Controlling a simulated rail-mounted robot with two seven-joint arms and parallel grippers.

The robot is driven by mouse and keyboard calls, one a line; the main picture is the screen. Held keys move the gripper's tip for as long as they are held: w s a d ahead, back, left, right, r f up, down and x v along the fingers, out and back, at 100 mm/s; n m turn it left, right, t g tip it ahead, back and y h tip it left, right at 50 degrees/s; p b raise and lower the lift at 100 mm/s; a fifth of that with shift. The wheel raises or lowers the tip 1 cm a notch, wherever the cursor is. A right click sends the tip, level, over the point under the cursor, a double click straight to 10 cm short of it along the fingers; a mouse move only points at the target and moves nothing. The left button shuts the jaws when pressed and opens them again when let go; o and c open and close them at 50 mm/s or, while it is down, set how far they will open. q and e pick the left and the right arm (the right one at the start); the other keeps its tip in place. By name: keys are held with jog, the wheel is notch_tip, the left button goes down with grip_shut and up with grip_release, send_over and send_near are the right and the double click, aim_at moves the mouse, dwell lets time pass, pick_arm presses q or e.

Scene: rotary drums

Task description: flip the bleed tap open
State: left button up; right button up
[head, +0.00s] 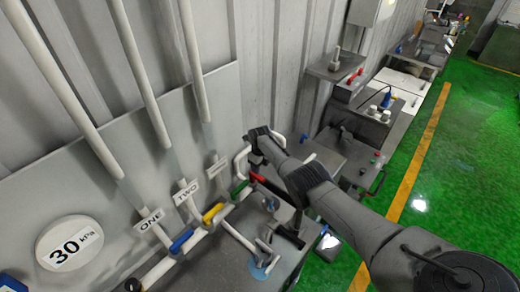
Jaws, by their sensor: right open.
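My right arm reaches in from the lower right, and its dark gripper (287,238) hangs low over the grey bench, open and empty. A small white fitting on a blue round base (262,271) stands on the bench just left of it, apart from it as far as I can see. A row of coloured lever handles runs along the white pipework: blue (181,240), yellow (213,214), green (239,189) and red (257,178). The red one lies partly behind my arm. No label marks the bleed tap, so I cannot tell which one it is. My left gripper is not visible.
The panel carries a "30 kPa" plate (69,242) and the labels ONE (150,220) and TWO (186,193). White pipes rise along the wall. Machines and another bench stand further back. The green floor (458,185) at the right is mostly clear.

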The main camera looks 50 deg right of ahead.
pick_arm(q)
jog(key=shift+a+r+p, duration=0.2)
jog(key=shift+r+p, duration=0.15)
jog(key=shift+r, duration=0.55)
pick_arm(e)
notch_tip(320, 180, up, 6)
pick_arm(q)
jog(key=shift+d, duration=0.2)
pick_arm(e)
jog(key=shift+r, duration=0.1)
